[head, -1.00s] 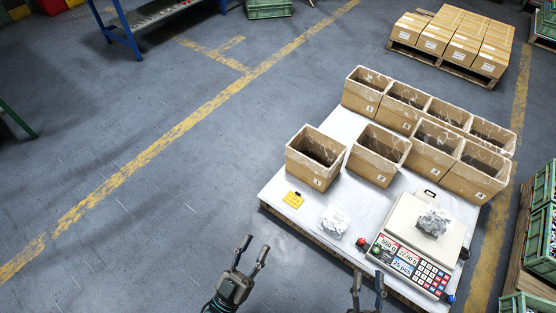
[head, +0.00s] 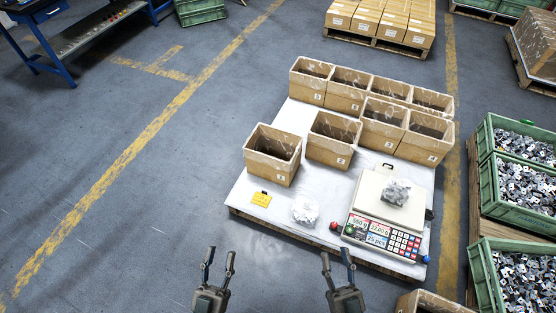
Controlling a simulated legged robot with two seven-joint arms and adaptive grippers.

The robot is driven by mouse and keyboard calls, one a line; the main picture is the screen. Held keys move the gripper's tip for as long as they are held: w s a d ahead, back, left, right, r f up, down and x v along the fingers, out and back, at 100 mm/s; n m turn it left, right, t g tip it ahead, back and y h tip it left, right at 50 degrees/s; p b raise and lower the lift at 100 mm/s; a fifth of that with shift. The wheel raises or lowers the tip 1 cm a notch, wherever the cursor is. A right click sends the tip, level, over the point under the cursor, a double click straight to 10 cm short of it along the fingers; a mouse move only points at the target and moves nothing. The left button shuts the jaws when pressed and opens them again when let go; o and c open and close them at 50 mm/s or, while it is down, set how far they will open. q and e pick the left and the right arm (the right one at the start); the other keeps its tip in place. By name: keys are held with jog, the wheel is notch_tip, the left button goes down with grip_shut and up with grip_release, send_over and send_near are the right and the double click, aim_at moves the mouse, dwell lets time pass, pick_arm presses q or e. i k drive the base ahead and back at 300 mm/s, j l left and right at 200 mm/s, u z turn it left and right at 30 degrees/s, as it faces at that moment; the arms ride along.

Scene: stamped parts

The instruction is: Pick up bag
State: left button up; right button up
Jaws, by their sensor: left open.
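One clear bag of metal parts (head: 396,192) rests on the pan of the counting scale (head: 385,215). A second, smaller-looking bag (head: 305,211) lies on the white table top (head: 283,217), left of the scale. My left gripper (head: 219,262) is open and empty in front of the table's near edge, below and left of the second bag. My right gripper (head: 338,263) has its fingers apart and empty, in front of the table below the scale. Neither gripper touches a bag.
Several open cardboard boxes (head: 330,138) stand on the table behind the bags. Green crates of stamped parts (head: 523,185) stand at the right. Another open box (head: 428,303) is at the bottom edge.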

aim_at(397, 191)
jog(key=z, duration=0.65)
jog(key=i+z, duration=0.1)
jog(key=z, duration=0.75)
jog(key=i+j+z, duration=0.1)
jog(key=z, duration=0.3)
jog(key=j+z, duration=0.1)
jog(key=z, duration=0.35)
jog(key=i+j+z, duration=0.1)
jog(key=z, duration=0.3)
jog(key=i+j, duration=0.1)
jog(key=j, duration=0.3)
jog(key=i+j, duration=0.15)
jog(key=j, duration=0.25)
jog(key=i+j+z, duration=0.1)
jog(key=j, duration=0.3)
